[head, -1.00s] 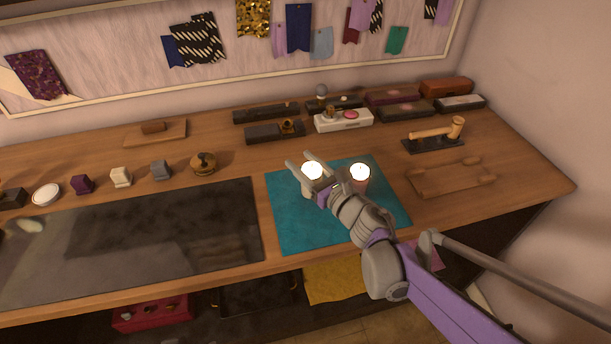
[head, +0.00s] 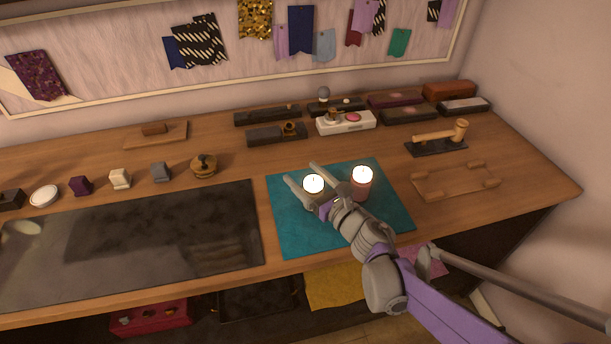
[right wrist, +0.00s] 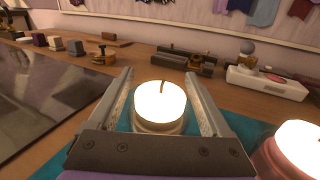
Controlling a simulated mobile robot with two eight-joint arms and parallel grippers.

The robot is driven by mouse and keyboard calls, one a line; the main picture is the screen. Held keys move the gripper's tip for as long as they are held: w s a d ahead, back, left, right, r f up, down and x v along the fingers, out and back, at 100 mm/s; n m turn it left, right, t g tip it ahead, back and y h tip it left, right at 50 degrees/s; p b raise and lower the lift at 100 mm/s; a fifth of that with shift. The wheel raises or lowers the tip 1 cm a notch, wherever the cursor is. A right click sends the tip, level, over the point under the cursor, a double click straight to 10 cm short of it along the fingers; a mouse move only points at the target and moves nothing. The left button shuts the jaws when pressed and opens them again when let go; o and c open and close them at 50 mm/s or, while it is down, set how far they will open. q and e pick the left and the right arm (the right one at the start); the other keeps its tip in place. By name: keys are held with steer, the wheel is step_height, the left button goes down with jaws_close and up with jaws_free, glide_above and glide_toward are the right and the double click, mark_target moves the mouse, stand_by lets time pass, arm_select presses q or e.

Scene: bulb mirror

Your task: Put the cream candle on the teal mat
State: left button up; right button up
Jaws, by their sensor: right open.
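The cream candle (head: 314,184) is lit and upright, over the middle of the teal mat (head: 288,228), and it appears to stand on it. In the right wrist view the cream candle (right wrist: 160,105) is between the two fingers, with a gap on each side. My right gripper (head: 301,174) is open around it. The candle's lower part is partly hidden by the gripper. My left gripper is not in view.
A second lit candle, pinkish (head: 361,183), stands close on the right of my right gripper. A wooden tray (head: 455,182) lies right of the mat, and a dark panel (head: 130,240) lies left. A white block (head: 345,122) stands behind.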

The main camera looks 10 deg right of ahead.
steer(key=shift+r, duration=0.1)
steer(key=shift+s+d+r, duration=0.1)
steer(key=p+v, duration=0.1)
steer(key=v, duration=1)
steer(key=shift+s+d, duration=0.15)
steer(key=shift+s, duration=0.15)
